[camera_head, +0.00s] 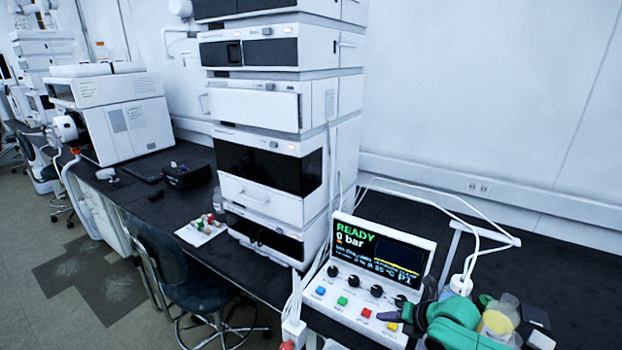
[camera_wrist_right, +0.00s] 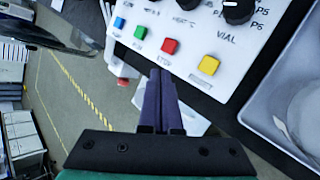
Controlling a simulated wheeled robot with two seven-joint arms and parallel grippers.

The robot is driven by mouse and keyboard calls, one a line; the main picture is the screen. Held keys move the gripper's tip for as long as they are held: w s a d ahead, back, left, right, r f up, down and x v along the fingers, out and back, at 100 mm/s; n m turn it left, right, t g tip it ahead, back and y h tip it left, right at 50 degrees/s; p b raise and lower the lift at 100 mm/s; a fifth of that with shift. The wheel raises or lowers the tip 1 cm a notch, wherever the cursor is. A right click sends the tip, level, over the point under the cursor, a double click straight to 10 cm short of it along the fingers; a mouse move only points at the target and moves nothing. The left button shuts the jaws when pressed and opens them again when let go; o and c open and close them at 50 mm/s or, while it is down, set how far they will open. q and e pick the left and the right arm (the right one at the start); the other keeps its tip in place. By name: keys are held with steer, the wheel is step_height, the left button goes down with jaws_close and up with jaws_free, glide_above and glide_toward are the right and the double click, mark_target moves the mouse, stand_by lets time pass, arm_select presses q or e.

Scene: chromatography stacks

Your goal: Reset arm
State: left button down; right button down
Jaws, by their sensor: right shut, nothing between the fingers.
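My right gripper (camera_head: 398,315) comes in at the lower right of the head view, on a green and black arm. It hovers by the lower right corner of the control box (camera_head: 355,268), near the yellow button (camera_head: 392,326). In the right wrist view its dark fingers (camera_wrist_right: 160,95) are together with nothing between them. They point toward the edge of the control box (camera_wrist_right: 172,62), below the red and yellow buttons. I cannot tell whether the fingers touch the box. The box screen reads READY and 0 bar. My left gripper is in neither view.
A tall white chromatography stack (camera_head: 270,185) stands left of the box on the dark bench (camera_head: 575,270). A grey tray (camera_wrist_right: 258,112) is right of my fingers. White cables run behind the box.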

steer(key=s+a+m+g, duration=0.2)
steer(key=s+a+m, duration=1)
steer(key=a, duration=0.4)
steer(key=s+d+m+g+h, duration=0.2)
steer(key=s+d+m+h, duration=0.3)
steer(key=s+d+m, duration=0.9)
step_height(320, 180, down, 23)
steer(key=d+m+g, duration=0.1)
steer(key=m, duration=0.3)
steer(key=s+d+f+g, duration=0.1)
steer(key=s+d+f, duration=0.2)
steer(key=s+f, duration=1.1)
steer(key=s, duration=0.3)
steer(key=shift+s+f+n, duration=0.25)
steer(key=shift+n, duration=0.05)
